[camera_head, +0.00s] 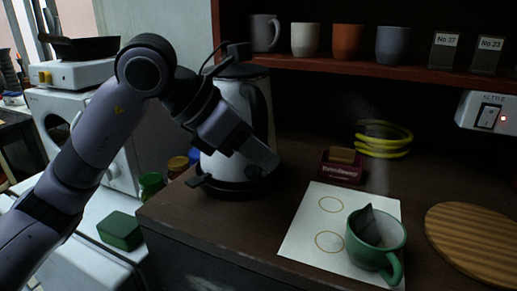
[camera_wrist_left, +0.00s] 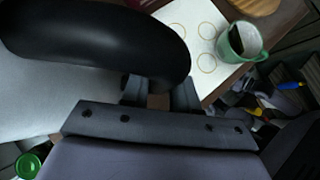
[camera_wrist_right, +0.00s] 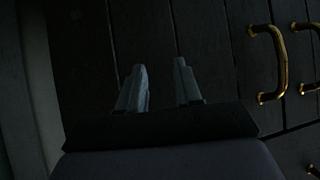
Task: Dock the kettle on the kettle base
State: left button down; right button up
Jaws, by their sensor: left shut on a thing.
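The white kettle (camera_head: 222,163) with black lid and handle stands upright at the left end of the dark counter. The black kettle base (camera_head: 235,190) shows directly under it; I see no clear gap, but cannot tell whether it is fully seated. My left gripper (camera_head: 262,160) is at the kettle's handle side and shut on the black handle. In the left wrist view the handle (camera_wrist_left: 100,40) fills the upper left and the left fingers (camera_wrist_left: 160,92) meet it. My right gripper (camera_wrist_right: 160,85) is open and empty before dark cabinet doors, out of the head view.
A green mug (camera_head: 372,262) stands on a white sheet (camera_head: 305,238) right of the kettle. A small dark red box (camera_head: 340,172), yellow rings (camera_head: 384,140) and a round wooden board (camera_head: 470,240) are further right. A shelf (camera_head: 350,63) with cups hangs above. A KETTLE-labelled switch (camera_head: 488,114) shows a red light.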

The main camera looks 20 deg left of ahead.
pick_arm(q)
jog(key=c, duration=1.1)
grip_release()
jog(key=shift+r, duration=0.1)
jog(key=shift+c, duration=0.2)
jog(key=shift+f, duration=0.2)
jog(key=p+v, duration=0.3)
jog(key=v, duration=0.8)
jog(key=shift+s, duration=0.15)
